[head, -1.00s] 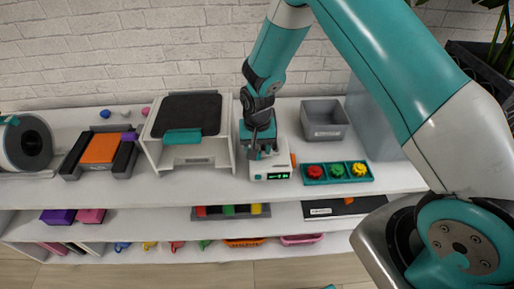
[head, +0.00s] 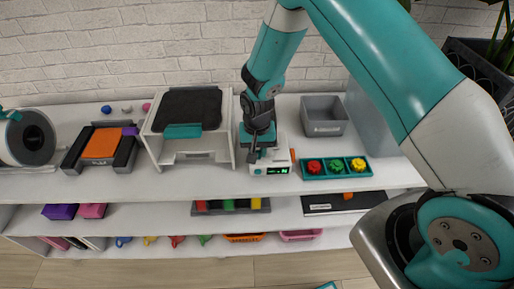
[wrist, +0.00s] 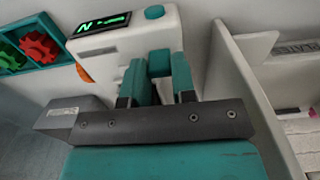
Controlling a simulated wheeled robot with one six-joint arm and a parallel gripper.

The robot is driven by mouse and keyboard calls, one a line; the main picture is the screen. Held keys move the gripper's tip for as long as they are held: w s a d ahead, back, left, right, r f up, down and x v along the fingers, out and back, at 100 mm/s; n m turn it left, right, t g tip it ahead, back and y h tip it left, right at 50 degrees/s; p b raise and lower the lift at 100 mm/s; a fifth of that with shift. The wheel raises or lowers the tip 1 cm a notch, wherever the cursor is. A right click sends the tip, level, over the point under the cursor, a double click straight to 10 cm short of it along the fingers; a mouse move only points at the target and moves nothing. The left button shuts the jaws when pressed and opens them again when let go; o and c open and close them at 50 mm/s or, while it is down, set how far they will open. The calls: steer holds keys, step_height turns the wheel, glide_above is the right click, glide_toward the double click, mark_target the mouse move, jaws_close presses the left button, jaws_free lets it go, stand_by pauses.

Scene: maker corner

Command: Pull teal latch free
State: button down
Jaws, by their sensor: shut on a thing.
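A small white device (head: 271,168) with a green-lit display stands on the top shelf; it is also close up in the wrist view (wrist: 118,48). A small teal block, the latch (wrist: 160,63), sits at the device's edge in the wrist view. My gripper (wrist: 159,78) is shut on it, one teal finger on each side. In the head view my gripper (head: 254,152) is at the left side of the device and hides the latch. The wrist view does not show clearly how the latch joins the device.
A white open-fronted box (head: 152,150) with a black top and teal handle stands close left. A grey bin (head: 325,129) is behind right. A teal tray (head: 309,175) holds red, green and yellow gears at right. An orange-topped block (head: 101,143) is farther left.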

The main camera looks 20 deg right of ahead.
mark_target(257, 152)
steer(key=shift+s, duration=0.2)
steer(key=c, duration=0.9)
jaws_free()
steer(key=shift+r, duration=0.25)
step_height(257, 152, up, 17)
steer(key=b, duration=0.2)
steer(key=shift+b, duration=0.35)
steer(key=shift+a, duration=0.1)
steer(key=s+a+r+n+y, duration=0.1)
steer(key=s+r+n, duration=0.2)
steer(key=s, duration=0.5)
steer(key=s+a+r+n+y, duration=0.1)
steer(key=s+r+n, duration=0.3)
steer(key=s, duration=0.4)
steer(key=s+a+r+n+y, duration=0.2)
steer(key=s+r+n, duration=0.1)
steer(key=s, duration=0.5)
steer(key=shift+s+a+r+n, duration=0.15)
steer(key=shift+s+r+n, duration=0.2)
steer(key=shift+r, duration=0.3)
